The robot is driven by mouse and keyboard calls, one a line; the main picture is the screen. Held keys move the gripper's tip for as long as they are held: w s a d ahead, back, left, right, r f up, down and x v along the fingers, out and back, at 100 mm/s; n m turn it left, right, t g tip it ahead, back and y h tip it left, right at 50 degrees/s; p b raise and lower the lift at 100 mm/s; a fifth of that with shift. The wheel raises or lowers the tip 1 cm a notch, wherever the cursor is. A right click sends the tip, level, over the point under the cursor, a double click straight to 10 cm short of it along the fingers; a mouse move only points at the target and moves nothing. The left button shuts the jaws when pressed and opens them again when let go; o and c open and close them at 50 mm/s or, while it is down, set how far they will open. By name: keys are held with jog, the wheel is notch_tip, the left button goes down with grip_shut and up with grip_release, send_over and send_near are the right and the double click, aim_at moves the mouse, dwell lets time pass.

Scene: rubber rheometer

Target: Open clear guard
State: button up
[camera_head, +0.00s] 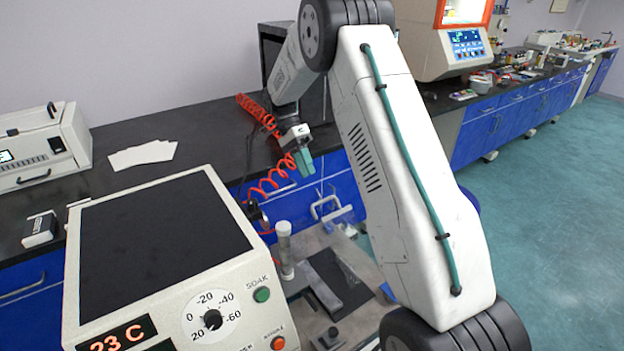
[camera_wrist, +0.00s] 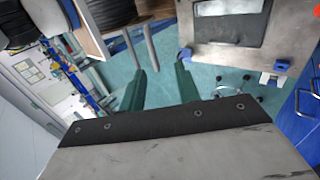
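My gripper (camera_head: 303,163) has green fingers and hangs in front of the bench's blue cabinets in the head view. In the wrist view my gripper (camera_wrist: 160,85) shows its two fingers apart, with only floor between them. In the head view a pale bent handle (camera_head: 325,208) stands below and right of my gripper, apart from it. A faint see-through panel appears beside the handle; I cannot tell its full outline or whether it is the clear guard. In the wrist view two grey rods (camera_wrist: 142,48) stand beyond the fingers.
A beige instrument (camera_head: 170,260) with a dial and a 23 C display fills the lower left. A clear upright tube (camera_head: 284,248) stands beside it, near a dark plate (camera_head: 338,280). An orange-framed machine (camera_head: 445,45) sits on the black bench (camera_head: 215,130). Floor is clear at right.

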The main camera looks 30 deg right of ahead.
jog(key=shift+w+a+r, duration=0.1)
jog(key=shift+w+r, duration=0.2)
jog(key=shift+r, duration=0.05)
